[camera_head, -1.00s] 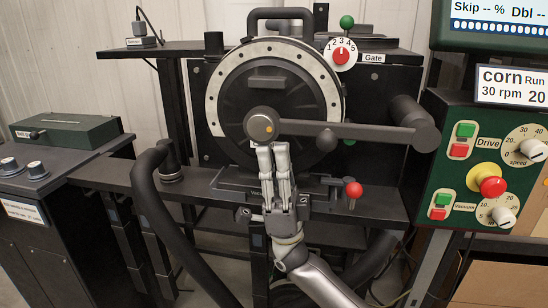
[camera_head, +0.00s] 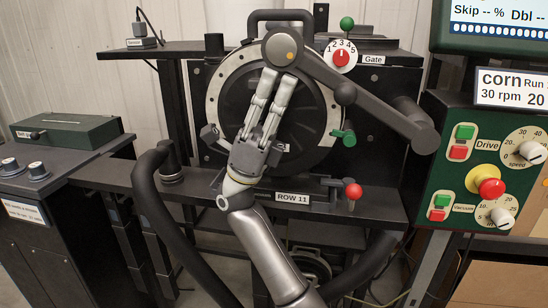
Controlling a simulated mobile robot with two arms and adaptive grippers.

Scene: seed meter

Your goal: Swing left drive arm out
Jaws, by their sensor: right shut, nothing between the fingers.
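The drive arm (camera_head: 365,98) is a dark grey bar running up and to the left from its thick pivot (camera_head: 418,120) at the right. Its round hub (camera_head: 282,46), with a small orange dot, is at the top of the round meter disc (camera_head: 262,110), in front of the upper rim. My right gripper (camera_head: 281,77) is shut and empty, with its fingertips just under the hub, seeming to touch it. The fingers and wrist hide part of the disc. My left gripper is out of view.
A green-handled lever (camera_head: 347,138) and a red-knobbed lever (camera_head: 353,191) stand right of the disc. The gate dial (camera_head: 341,58) is close to the raised bar. A green control box (camera_head: 480,170) is at the right. A black curved tube (camera_head: 150,200) rises at the left.

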